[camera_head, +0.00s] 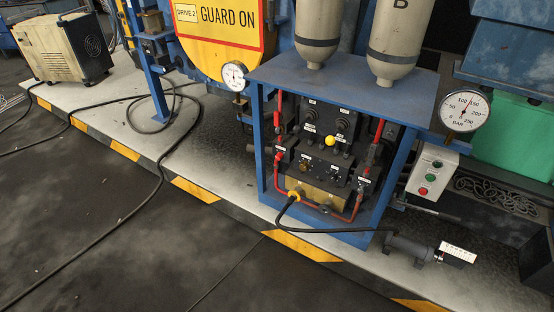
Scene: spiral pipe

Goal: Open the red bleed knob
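A blue open-front frame (262,145) stands on the pale platform and holds a dark valve block (318,172) with several small black knobs and white labels. A yellow knob (330,141) sits at its middle. Small red parts show at the left (279,157) and on the red pipe at the right (378,130). They are too small to tell which is the red bleed knob or whether it is open. Neither of my grippers is in view.
Two beige cylinders (318,30) stand on the frame's top. A gauge (465,111) and a button box (432,172) with red and green buttons are at the right. A black hose (285,208) leaves the frame's front. The dark floor (90,235) in front is mostly clear, with cables.

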